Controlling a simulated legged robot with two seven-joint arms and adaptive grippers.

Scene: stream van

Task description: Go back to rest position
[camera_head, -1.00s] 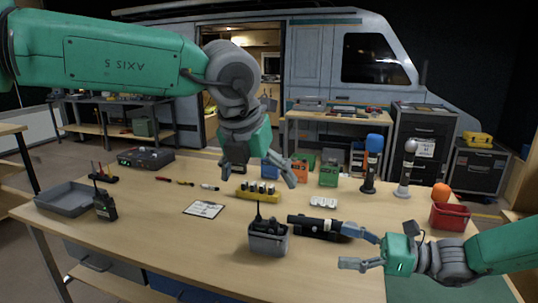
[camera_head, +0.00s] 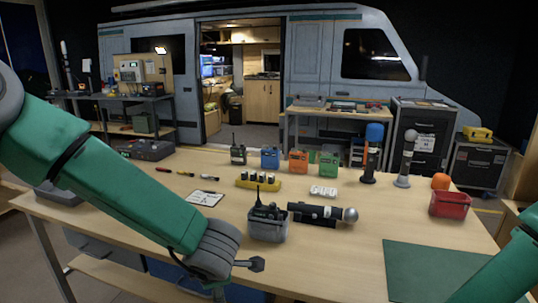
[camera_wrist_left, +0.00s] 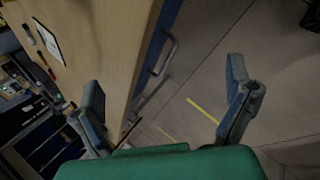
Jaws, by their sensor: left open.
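My left arm (camera_head: 130,190) reaches in from the left and bends down at the near edge of the table. Its gripper is below the picture in the head view. In the left wrist view my left gripper (camera_wrist_left: 165,82) is open with nothing between its fingers, beside the table edge and above the floor. My right arm (camera_head: 505,270) shows only as a green link at the lower right; its gripper is out of view. The wooden table (camera_head: 340,265) carries a grey bin (camera_head: 268,230) holding a black radio (camera_head: 265,210), and a microphone (camera_head: 325,212) lying in a dark holder.
A yellow battery block (camera_head: 258,184), a clipboard (camera_head: 205,198), several coloured boxes and two standing microphones are farther back. A red bin (camera_head: 450,205) and a green mat (camera_head: 440,270) are at the right. In the wrist view, a drawer handle (camera_wrist_left: 165,55) is near the fingers.

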